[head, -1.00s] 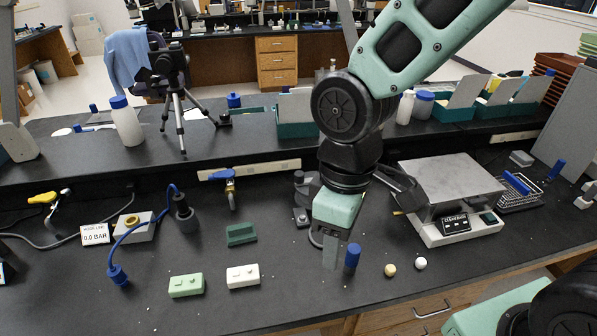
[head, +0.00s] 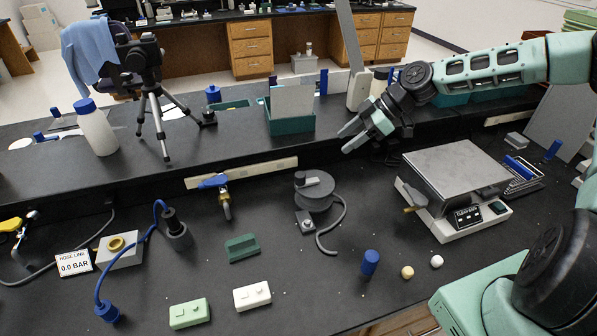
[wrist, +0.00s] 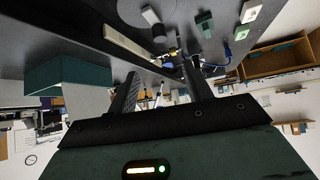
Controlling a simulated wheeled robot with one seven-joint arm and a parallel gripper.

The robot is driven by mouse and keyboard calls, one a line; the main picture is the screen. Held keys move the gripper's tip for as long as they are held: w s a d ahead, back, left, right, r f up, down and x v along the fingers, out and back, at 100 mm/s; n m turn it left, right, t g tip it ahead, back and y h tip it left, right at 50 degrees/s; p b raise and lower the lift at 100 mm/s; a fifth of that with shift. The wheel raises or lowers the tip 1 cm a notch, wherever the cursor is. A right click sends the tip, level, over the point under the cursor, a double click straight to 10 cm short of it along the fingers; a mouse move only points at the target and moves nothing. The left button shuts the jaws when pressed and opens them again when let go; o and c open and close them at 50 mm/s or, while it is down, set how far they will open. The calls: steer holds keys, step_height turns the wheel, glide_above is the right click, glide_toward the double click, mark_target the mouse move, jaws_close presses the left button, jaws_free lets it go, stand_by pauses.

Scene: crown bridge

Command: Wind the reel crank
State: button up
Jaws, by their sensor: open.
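The reel (head: 314,190) is a grey round drum on the bench, in the middle of the head view. A small raised grey piece sits on its top, and I cannot tell for sure whether it is the crank. A grey hose or cable curves from the reel's right side down to the bench. My gripper (head: 346,141) is above the bench, up and to the right of the reel and apart from it. Its two fingers are spread with nothing between them, and the wrist view also shows them apart (wrist: 160,68).
A green block (head: 241,247), a white block (head: 252,295) and a blue-capped piece (head: 370,262) lie in front of the reel. A hotplate-like device (head: 455,180) stands right. A blue-handled valve (head: 222,190) is left. A teal bin (head: 290,122) stands on the raised shelf behind.

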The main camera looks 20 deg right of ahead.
mark_target(301, 174)
steer(key=p+x, duration=0.3)
steer(key=x, duration=1.4)
steer(key=shift+a+f+p, duration=0.1)
steer(key=shift+a+p, duration=0.05)
steer(key=shift+p, duration=0.2)
steer(key=c, duration=1)
